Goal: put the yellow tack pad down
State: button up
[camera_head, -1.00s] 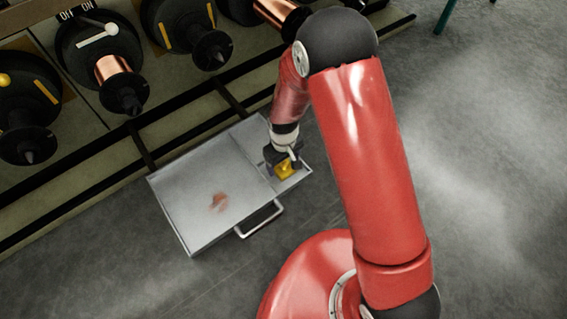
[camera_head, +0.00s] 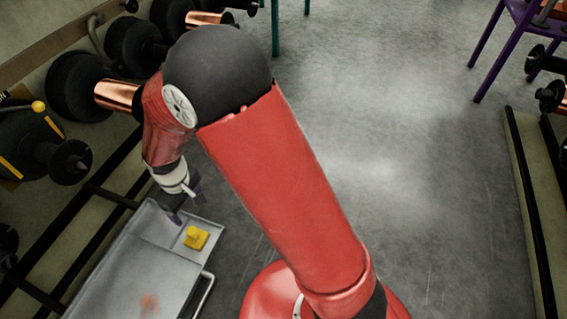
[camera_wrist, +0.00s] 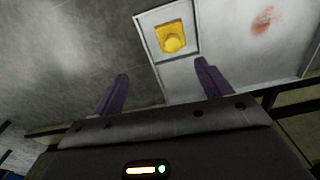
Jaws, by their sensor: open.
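The yellow tack pad (camera_head: 196,238) lies in the small end compartment of a grey metal tray (camera_head: 125,275). My gripper (camera_head: 187,207) is above the tray's end, up and to the left of the pad in the head view. In the wrist view its two purple fingers (camera_wrist: 160,92) are wide apart, with nothing between them. The pad is beyond the fingertips and apart from them.
A rack with black spools and copper wire (camera_head: 115,96) runs along the left. A tray handle (camera_head: 202,296) sticks out on the right side. A purple-legged stool (camera_head: 490,50) and another rack (camera_head: 535,200) stand at the right. The floor between is clear.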

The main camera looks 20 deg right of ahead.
jog(key=s+d+r+m+t, duration=0.2)
jog(key=s+d+r+m, duration=0.15)
jog(key=d+r, duration=0.65)
jog(key=s+d+r+m+t, duration=0.2)
jog(key=s+d+r+m, duration=0.15)
jog(key=d+r, duration=0.65)
jog(key=s+d+r+m+t, duration=0.1)
jog(key=s+d+r+m, duration=0.1)
jog(key=s+r, duration=0.3)
jog(key=s+d, duration=0.1)
jog(key=s, duration=0.2)
jog(key=shift+s+d, duration=0.3)
jog(key=shift+s, duration=0.05)
jog(key=shift+r, duration=0.1)
notch_tip(320, 180, up, 9)
jog(key=p, duration=0.9)
jog(key=shift+r+p, duration=0.2)
jog(key=shift+p, duration=0.1)
jog(key=shift+c, duration=0.5)
